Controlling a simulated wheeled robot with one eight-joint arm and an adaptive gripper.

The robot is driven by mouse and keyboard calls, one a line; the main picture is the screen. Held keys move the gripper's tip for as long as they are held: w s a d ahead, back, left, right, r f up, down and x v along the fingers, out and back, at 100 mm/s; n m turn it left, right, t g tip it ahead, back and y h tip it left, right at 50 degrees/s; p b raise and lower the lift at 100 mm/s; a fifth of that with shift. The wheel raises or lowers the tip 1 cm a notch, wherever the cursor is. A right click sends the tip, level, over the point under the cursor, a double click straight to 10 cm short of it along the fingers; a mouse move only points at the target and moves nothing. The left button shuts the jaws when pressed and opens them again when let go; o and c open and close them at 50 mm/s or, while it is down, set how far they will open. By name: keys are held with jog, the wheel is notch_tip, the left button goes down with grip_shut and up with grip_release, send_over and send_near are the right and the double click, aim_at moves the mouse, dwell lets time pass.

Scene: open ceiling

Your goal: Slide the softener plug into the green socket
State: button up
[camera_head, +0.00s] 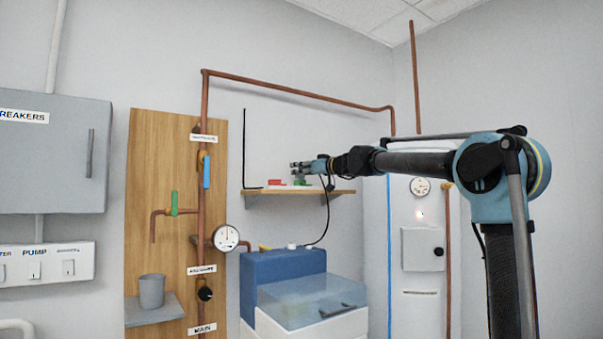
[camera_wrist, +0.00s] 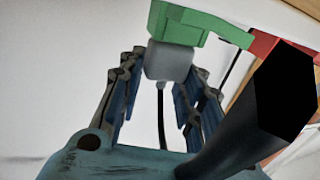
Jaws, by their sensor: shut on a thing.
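The softener plug (camera_wrist: 167,64) is a light grey block with a black cord (camera_wrist: 161,115) running from it. My gripper (camera_head: 296,168) is above the wall shelf, and in the wrist view its fingers are shut on the plug's sides. The green socket (camera_wrist: 180,22) is directly past the plug in the wrist view. The plug's far end meets or overlaps the socket's edge there, and I cannot tell if it is inserted. In the head view the green socket (camera_head: 301,183) is small on the shelf, just below my gripper.
A red block (camera_wrist: 265,45) is beside the green socket, also on the wooden shelf (camera_head: 290,194). The cord (camera_head: 326,222) hangs from the shelf's right end to the blue softener unit (camera_head: 272,270) below. A pipe board (camera_head: 143,200) with valves and a gauge (camera_head: 226,238) is at left.

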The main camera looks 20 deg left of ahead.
jog(key=o, duration=1.1)
jog(key=shift+d, duration=0.1)
jog(key=v, duration=1.2)
jog(key=s+d+f+m+g+h, duration=0.1)
jog(key=s+d+f+m+h, duration=0.3)
jog(key=s+d+f, duration=0.8)
jog(key=s+d+f+m+g+h, duration=0.2)
jog(key=s+d+f+m+h, duration=0.2)
jog(key=f, duration=2.4)
jog(key=s+d+f+m+g+h, duration=0.2)
jog(key=s+d+f+h, duration=0.6)
jog(key=s+d+f, duration=1.3)
jog(key=shift+d+m, duration=1.4)
jog(key=shift+d, duration=0.7)
